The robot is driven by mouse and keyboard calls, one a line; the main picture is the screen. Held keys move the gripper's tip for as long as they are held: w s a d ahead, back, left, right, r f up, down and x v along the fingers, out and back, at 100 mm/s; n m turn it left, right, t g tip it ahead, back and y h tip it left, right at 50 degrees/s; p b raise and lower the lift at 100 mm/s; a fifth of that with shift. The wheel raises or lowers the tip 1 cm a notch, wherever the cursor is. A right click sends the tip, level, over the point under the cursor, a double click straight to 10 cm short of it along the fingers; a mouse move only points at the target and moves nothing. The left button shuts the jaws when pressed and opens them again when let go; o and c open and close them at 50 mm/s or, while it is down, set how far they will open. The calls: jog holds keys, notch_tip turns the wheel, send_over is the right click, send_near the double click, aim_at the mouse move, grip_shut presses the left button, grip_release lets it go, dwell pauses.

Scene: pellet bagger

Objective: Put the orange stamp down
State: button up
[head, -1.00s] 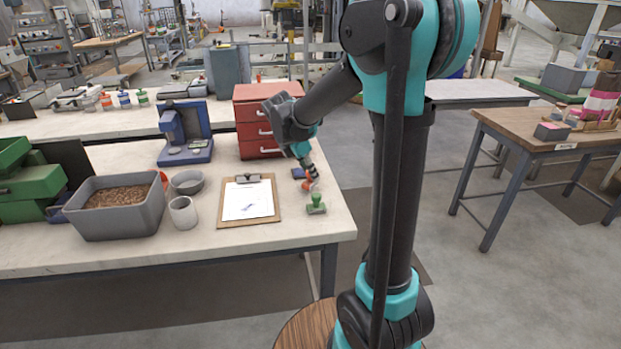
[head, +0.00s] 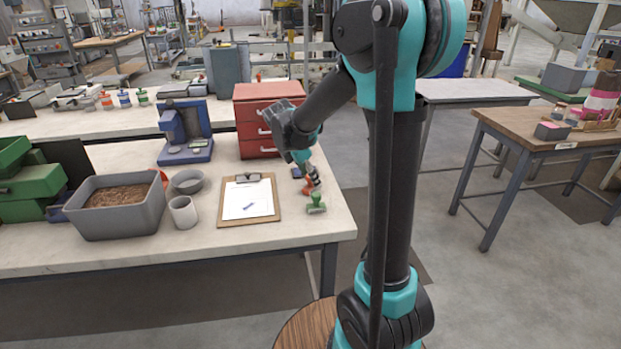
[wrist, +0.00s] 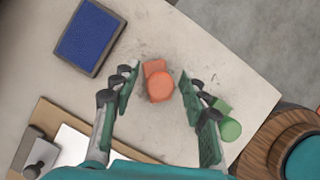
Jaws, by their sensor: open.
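The orange stamp (wrist: 160,86) stands on the pale worktop between the spread fingers of my gripper (wrist: 162,92) in the wrist view. Gaps show on both sides of it, so the fingers look clear of it. In the head view the stamp (head: 310,184) shows only partly, just below my gripper (head: 311,178). The gripper is open, low over the table near its right end. A green stamp (head: 316,204) stands just in front of it; in the wrist view the green stamp (wrist: 229,128) is beside the right finger.
A blue ink pad (wrist: 91,37) lies near the orange stamp. A clipboard (head: 249,201) with paper lies to the left, and a red drawer cabinet (head: 249,136) stands behind. The table's right edge is close by.

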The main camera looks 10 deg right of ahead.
jog(key=v, duration=1.2)
jog(key=shift+r, duration=0.15)
